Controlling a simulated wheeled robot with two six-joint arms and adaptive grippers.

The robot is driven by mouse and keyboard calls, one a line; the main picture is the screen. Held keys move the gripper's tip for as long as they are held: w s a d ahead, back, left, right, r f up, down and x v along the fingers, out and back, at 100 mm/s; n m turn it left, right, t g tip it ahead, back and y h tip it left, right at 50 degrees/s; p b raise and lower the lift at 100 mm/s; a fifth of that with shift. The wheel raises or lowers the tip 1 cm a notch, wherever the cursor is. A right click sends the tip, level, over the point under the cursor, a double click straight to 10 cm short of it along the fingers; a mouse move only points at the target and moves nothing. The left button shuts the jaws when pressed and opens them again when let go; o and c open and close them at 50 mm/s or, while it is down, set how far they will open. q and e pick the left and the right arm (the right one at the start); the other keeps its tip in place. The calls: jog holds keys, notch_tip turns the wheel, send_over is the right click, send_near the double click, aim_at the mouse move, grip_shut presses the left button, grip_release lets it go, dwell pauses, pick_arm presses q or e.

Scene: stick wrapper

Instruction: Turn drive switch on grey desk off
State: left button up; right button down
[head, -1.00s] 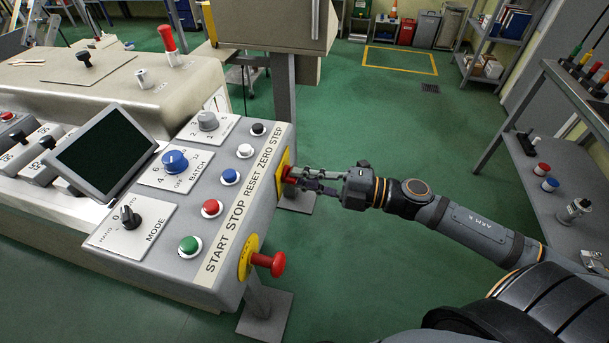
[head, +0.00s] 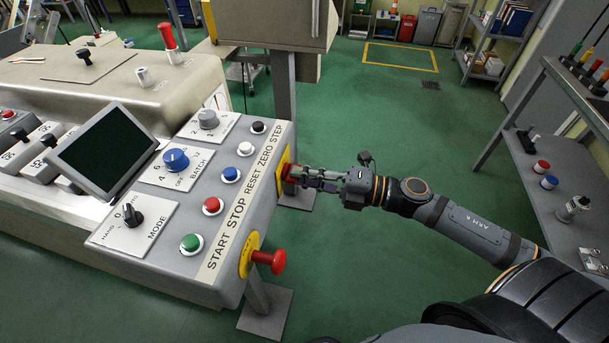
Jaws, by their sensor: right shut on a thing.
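The grey desk (head: 232,262) stands left of centre with a sloped control panel. A red switch handle (head: 290,171) on a yellow plate (head: 283,160) sits on the desk's right side face, near the far end; I take it for the drive switch. My right gripper (head: 298,175) reaches it from the right, with its fingers shut on the red handle. The fingers hide part of the handle, so I cannot read its position. My left gripper is out of view.
A red mushroom button (head: 268,261) on a yellow base sticks out of the same side face, nearer. The panel carries several push buttons, knobs and a tilted screen (head: 104,150). Green floor right of the desk is open. A grey bench (head: 566,185) stands at far right.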

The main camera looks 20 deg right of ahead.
jog(key=c, duration=1.4)
grip_release()
